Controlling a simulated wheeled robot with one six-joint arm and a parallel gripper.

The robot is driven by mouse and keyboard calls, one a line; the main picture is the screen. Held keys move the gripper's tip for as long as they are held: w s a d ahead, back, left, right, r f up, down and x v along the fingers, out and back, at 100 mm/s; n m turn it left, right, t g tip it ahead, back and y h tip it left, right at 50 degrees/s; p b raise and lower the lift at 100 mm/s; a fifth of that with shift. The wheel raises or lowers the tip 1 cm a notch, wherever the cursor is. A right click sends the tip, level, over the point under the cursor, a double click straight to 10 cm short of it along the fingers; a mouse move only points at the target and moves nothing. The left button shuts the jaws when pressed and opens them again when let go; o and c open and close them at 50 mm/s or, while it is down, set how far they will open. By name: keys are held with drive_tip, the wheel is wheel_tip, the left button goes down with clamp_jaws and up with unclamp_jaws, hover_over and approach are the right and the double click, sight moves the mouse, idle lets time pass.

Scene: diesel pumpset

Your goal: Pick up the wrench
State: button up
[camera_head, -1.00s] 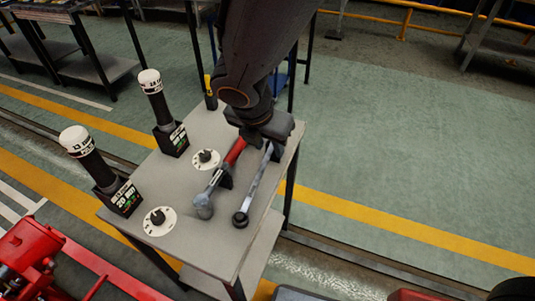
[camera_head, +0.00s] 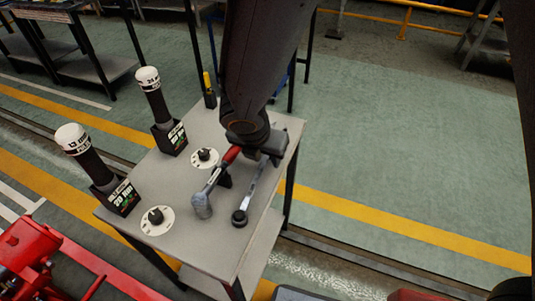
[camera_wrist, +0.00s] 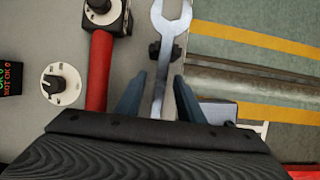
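The wrench (camera_head: 254,186) is a long silver tool lying on the grey table's right side, with a dark round part at its near end in the head view. In the wrist view the wrench (camera_wrist: 171,40) shows a forked jaw at the top, and its shank runs down between my fingers. My gripper (camera_wrist: 160,80) is open, with one blue-grey finger on each side of the shank and small gaps visible. In the head view my gripper (camera_head: 260,150) is over the wrench's far end, which it hides.
The grey table (camera_head: 190,244) also bears two round dials and two black, white-capped posts (camera_head: 157,98) (camera_head: 88,158). Open floor lies right.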

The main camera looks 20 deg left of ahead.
clamp_jaws()
idle(1.3)
